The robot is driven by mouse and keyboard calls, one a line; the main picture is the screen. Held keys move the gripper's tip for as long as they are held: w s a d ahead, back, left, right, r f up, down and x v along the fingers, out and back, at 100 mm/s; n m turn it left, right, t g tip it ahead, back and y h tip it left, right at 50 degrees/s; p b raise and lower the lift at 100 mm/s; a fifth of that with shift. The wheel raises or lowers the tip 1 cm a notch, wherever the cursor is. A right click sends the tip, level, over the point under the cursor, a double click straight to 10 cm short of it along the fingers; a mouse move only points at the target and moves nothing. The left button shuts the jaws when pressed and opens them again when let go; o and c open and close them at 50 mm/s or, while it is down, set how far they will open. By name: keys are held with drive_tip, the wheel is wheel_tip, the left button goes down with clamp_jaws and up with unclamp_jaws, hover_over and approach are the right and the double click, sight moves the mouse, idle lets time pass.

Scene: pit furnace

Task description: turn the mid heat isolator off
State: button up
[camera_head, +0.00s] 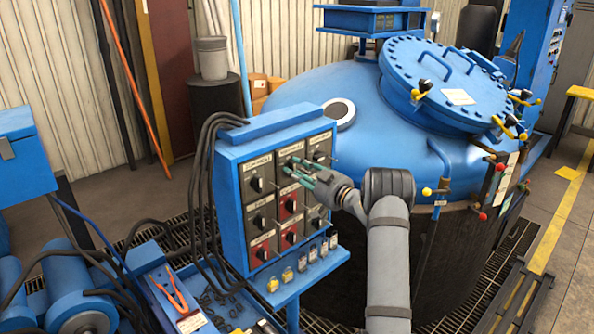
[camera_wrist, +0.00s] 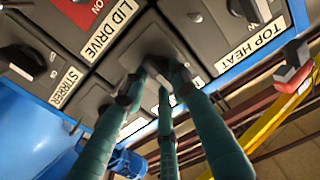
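The blue control panel (camera_head: 233,215) carries a grid of dark and red isolator plates with black rotary knobs. My gripper (camera_head: 290,170) reaches in from the right to the upper middle of the grid. In the wrist view my gripper (camera_wrist: 155,85) has its green fingers at a grey isolator plate (camera_wrist: 147,42), beside the one labelled "TOP HEAT" (camera_wrist: 252,42). The fingers cover this plate's knob and most of its label, so I cannot read the name or the knob's position. Whether the fingertips grip the knob cannot be told.
A "STIRRER" knob (camera_wrist: 22,60) and a red "LID DRIVE" plate (camera_wrist: 78,12) are close by. Black cables (camera_head: 205,165) hang at the panel's left. Padlocks (camera_head: 288,275) sit on the shelf below. The blue furnace vessel (camera_head: 385,125) stands behind.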

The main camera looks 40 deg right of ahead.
clamp_jaws()
drive_tip(key=shift+f+b, duration=0.1)
drive_tip(key=shift+b, duration=0.5)
drive_tip(key=n+b, duration=0.2)
drive_tip(key=b, duration=0.1)
drive_tip(key=shift+f, duration=0.15)
drive_tip(key=n+b, duration=0.2)
drive_tip(key=b, duration=0.1)
drive_tip(key=n+b, duration=0.2)
drive_tip(key=b, duration=0.2)
drive_tip(key=shift+a+n, duration=0.2)
drive_tip(key=shift+n, duration=0.1)
drive_tip(key=n+b, duration=1.1)
drive_tip(key=shift+a+r, duration=0.2)
drive_tip(key=shift+a, duration=0.15)
drive_tip(key=shift+n, duration=0.3)
